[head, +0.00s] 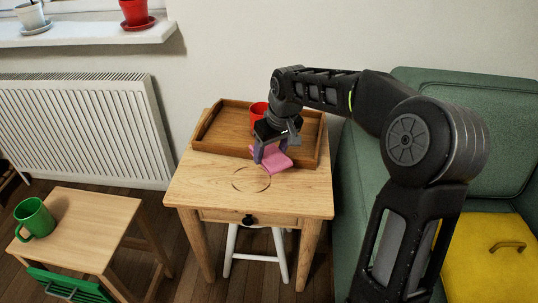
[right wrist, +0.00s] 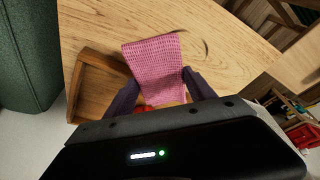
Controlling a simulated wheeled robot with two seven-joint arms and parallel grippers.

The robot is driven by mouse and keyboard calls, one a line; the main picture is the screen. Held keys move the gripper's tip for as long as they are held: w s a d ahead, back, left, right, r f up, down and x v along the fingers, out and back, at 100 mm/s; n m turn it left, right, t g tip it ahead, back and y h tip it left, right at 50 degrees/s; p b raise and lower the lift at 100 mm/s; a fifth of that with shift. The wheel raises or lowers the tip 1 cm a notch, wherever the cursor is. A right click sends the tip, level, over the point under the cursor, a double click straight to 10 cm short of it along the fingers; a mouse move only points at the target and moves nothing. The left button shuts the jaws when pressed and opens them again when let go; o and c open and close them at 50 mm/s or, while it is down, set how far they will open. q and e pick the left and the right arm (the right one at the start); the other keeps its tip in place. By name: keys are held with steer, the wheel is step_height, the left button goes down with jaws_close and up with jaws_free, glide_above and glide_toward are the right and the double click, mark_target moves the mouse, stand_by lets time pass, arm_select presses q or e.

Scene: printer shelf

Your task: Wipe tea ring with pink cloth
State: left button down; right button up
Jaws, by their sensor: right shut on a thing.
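The pink cloth (head: 276,160) hangs in my right gripper (head: 270,152), which is shut on it, above the wooden side table near the tray's front edge. In the right wrist view the cloth (right wrist: 155,66) sits between the two fingers (right wrist: 157,90) and reaches out past them. I cannot tell whether it touches the tabletop. The tea ring (head: 251,179) is a thin dark, broken circle on the table (head: 205,190), just in front and left of the cloth. In the right wrist view part of a dark arc (right wrist: 206,48) shows beside the cloth. My left gripper is out of view.
A wooden tray (head: 208,122) stands on the back of the table, with a red mug (head: 258,109) in it. A green mug (head: 34,218) stands on a low wooden stool (head: 85,220) at left. A green sofa (head: 360,165) stands close on the right.

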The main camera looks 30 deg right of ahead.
steer(key=shift+w+a, duration=0.15)
steer(key=shift+w, duration=0.05)
steer(key=shift+s+a+n, duration=0.1)
steer(key=shift+s+n, duration=0.1)
steer(key=shift+n, duration=0.5)
